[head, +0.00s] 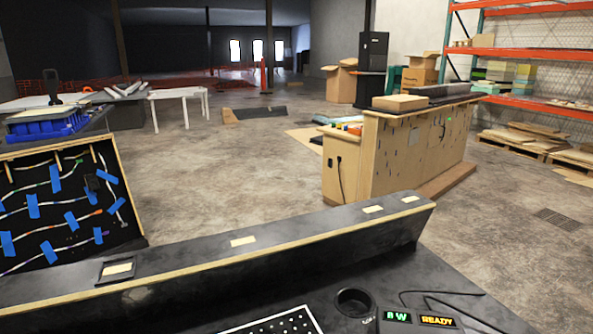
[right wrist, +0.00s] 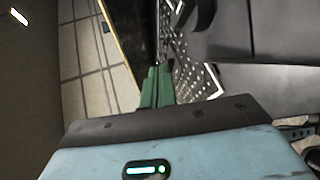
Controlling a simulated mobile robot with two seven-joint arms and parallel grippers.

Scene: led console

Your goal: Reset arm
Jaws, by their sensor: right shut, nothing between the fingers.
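My right gripper (right wrist: 155,88) shows in the right wrist view. Its green fingers are together, with nothing seen between them. Neither gripper is in the head view.
A cable board with blue tape (head: 70,205) stands at left. A wooden counter (head: 390,160) stands beyond. Concrete floor (head: 230,180) lies open between.

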